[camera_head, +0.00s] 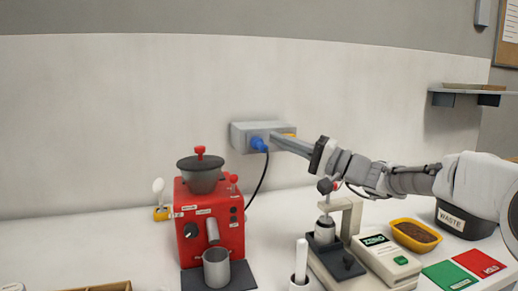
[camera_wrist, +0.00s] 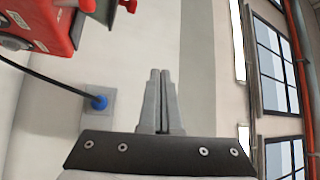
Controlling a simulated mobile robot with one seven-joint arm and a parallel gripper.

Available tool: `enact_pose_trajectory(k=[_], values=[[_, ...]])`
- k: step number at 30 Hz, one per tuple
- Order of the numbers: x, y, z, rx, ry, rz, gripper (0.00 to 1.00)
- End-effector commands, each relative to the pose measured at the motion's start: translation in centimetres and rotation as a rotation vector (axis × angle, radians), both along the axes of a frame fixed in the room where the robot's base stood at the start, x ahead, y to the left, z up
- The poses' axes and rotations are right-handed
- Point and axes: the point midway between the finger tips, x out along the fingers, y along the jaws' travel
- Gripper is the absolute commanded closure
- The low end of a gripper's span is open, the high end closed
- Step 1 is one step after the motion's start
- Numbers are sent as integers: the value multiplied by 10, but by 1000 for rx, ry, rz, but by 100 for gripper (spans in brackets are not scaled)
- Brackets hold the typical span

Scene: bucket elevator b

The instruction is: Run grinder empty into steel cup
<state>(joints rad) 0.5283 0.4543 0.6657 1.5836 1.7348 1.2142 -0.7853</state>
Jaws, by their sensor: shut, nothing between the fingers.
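The red grinder (camera_head: 208,225) stands on the counter, with a dark lidded hopper (camera_head: 201,176) on top. The steel cup (camera_head: 216,270) stands upright on a dark mat, under the grinder's spout. A black cord runs from the grinder up to a blue plug (camera_head: 258,145) in the grey wall box (camera_head: 245,133). My gripper (camera_head: 274,137) is shut and empty, its tips at the right part of the box's front; I cannot tell whether they touch it. In the wrist view my closed fingers (camera_wrist: 160,73) point past the blue plug (camera_wrist: 100,102). The grinder (camera_wrist: 45,22) shows at upper left.
A press stand (camera_head: 345,225), a scale (camera_head: 387,258) and a yellow tray of brown grounds (camera_head: 414,234) stand right of the grinder. A black waste bin (camera_head: 465,222) and green and red pads (camera_head: 480,262) lie farther right.

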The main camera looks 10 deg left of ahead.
Motion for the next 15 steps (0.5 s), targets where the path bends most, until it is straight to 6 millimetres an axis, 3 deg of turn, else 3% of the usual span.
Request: enact_pose_trajectory(k=[6, 15], values=[[-2, -25, 15, 0, 0, -1, 100], [-3, -29, 17, 0, 1, 1, 100]])
